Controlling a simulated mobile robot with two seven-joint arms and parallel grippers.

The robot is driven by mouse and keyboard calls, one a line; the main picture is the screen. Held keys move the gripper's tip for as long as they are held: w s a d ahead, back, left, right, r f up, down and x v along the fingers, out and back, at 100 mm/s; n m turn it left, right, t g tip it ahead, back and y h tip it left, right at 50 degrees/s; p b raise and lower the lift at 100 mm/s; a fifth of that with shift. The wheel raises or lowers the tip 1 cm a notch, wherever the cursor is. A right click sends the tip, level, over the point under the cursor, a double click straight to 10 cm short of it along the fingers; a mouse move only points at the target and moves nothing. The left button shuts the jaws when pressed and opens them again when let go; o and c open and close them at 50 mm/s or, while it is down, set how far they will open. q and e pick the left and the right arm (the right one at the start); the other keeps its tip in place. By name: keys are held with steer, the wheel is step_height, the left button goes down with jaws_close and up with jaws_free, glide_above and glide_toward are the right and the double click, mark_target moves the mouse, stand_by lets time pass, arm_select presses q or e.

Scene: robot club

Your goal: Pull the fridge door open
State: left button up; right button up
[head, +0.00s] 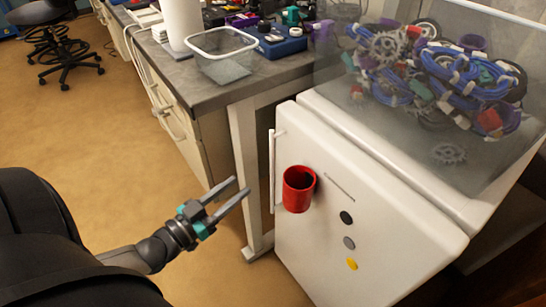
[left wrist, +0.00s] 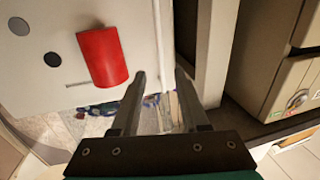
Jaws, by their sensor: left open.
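The small white fridge door (head: 330,230) is shut, with a thin upright white handle (head: 272,170) along its left edge. A red cup (head: 298,190) and several round magnets are on the door front. My left gripper (head: 240,188) is open and empty, a little left of the handle, its fingers pointing toward it. In the left wrist view, the open fingers (left wrist: 160,74) straddle the line of the pale handle (left wrist: 163,40), which lies beyond the tips; contact does not show. The door (left wrist: 60,75) and red cup (left wrist: 103,57) show there too. My right gripper is not in view.
A clear bin (head: 400,140) of robot parts stands on the fridge. Open floor (head: 120,170) lies at left.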

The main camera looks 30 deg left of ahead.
arm_select(q)
steer(key=w+d+b, duration=0.2)
steer(key=w+b, duration=0.2)
steer(key=w, duration=0.8)
steer(key=shift+w+d, duration=0.2)
steer(key=shift+w, duration=0.15)
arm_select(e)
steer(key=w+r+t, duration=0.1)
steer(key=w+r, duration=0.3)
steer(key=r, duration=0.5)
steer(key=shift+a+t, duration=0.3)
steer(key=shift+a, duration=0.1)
arm_select(q)
steer(key=shift+c, duration=0.3)
jaws_close()
